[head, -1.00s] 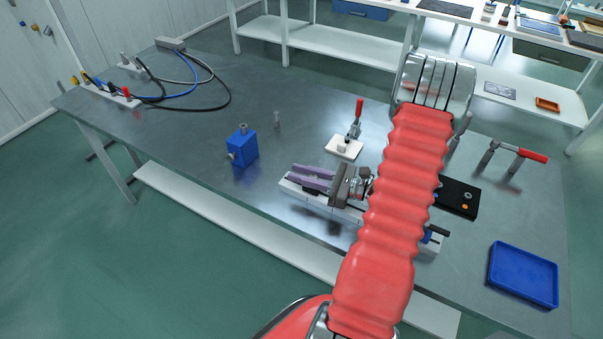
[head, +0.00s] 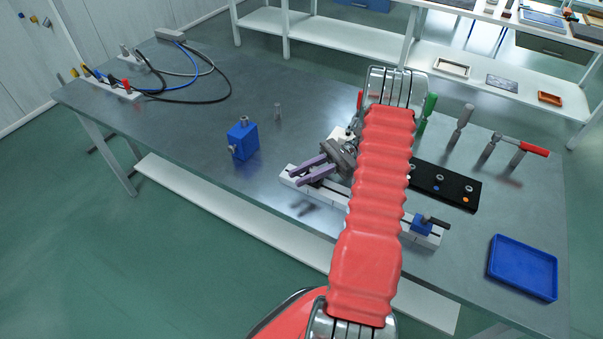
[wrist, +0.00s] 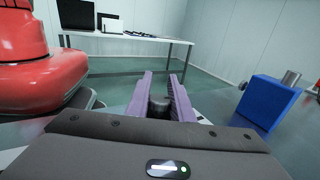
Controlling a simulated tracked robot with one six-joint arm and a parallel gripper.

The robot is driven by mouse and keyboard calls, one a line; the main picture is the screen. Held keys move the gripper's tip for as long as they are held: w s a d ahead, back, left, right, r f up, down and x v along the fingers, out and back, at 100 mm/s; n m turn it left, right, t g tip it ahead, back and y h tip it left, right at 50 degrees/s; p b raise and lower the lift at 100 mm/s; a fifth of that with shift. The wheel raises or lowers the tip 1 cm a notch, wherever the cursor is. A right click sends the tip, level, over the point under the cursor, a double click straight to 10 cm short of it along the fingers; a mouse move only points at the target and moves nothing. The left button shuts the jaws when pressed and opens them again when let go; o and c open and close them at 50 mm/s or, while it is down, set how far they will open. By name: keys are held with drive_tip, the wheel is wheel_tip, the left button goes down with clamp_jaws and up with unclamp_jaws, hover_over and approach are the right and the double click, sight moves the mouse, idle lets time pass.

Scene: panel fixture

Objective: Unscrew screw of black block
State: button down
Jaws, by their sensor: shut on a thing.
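My gripper (head: 301,175) has two purple fingers pointing left, above the left part of a white rail (head: 286,173). In the wrist view my gripper (wrist: 162,82) is shut on a dark cylindrical piece (wrist: 158,107) held near the base of the fingers. I cannot tell whether this piece is a screw. A black block (head: 462,191) with round metal fittings and an orange dot lies right of my arm, and its left end is hidden behind the arm. The gripper is apart from it.
On the rail's right part sits a small blue clamp (head: 424,225) with a black handle. A blue block (head: 242,142) stands left of the gripper. A blue tray (head: 523,270) lies at the right. Upright tools, one with a green handle (head: 429,106), stand behind the black block. The table's left middle is clear.

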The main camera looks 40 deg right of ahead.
drive_tip(key=shift+s+a+n+g, duration=0.15)
drive_tip(key=shift+n+g, duration=0.2)
drive_tip(key=shift+g, duration=0.2)
drive_tip(key=shift+s+a+n+g, duration=0.1)
drive_tip(key=shift+n+g, duration=0.25)
drive_tip(key=shift+g, duration=0.2)
drive_tip(key=shift+f, duration=0.1)
drive_tip(key=c, duration=1.6)
unclamp_jaws()
